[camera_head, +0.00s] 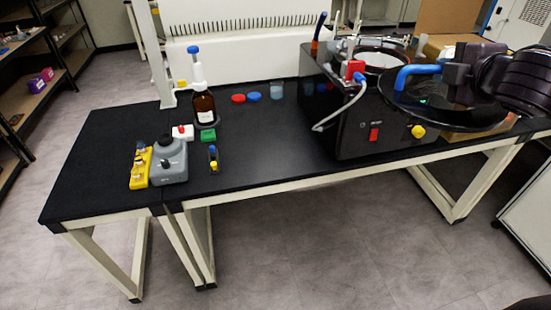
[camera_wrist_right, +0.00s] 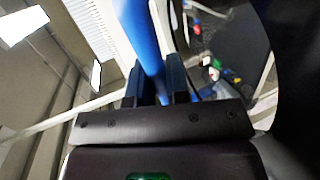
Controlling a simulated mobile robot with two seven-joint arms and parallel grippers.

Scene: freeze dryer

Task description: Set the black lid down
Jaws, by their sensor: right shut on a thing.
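The black lid (camera_head: 478,113) is a wide dark disc with a blue handle (camera_head: 413,73), at the right in the head view. It is held tilted at the right front of the black freeze dryer (camera_head: 345,135); whether it touches the machine I cannot tell. My right gripper (camera_head: 452,74) is shut on the blue handle. In the right wrist view the blue handle (camera_wrist_right: 145,40) runs between the two fingers of my right gripper (camera_wrist_right: 156,82). The dryer's round top opening (camera_head: 383,59) shows uncovered behind the lid. My left gripper is in neither view.
The black table (camera_head: 110,165) has clear room at its left end and front middle. A brown bottle (camera_head: 204,108), a grey device (camera_head: 169,163), red and blue caps (camera_head: 238,98) and a small beaker (camera_head: 277,90) stand on it. Cardboard boxes (camera_head: 450,20) are behind the dryer.

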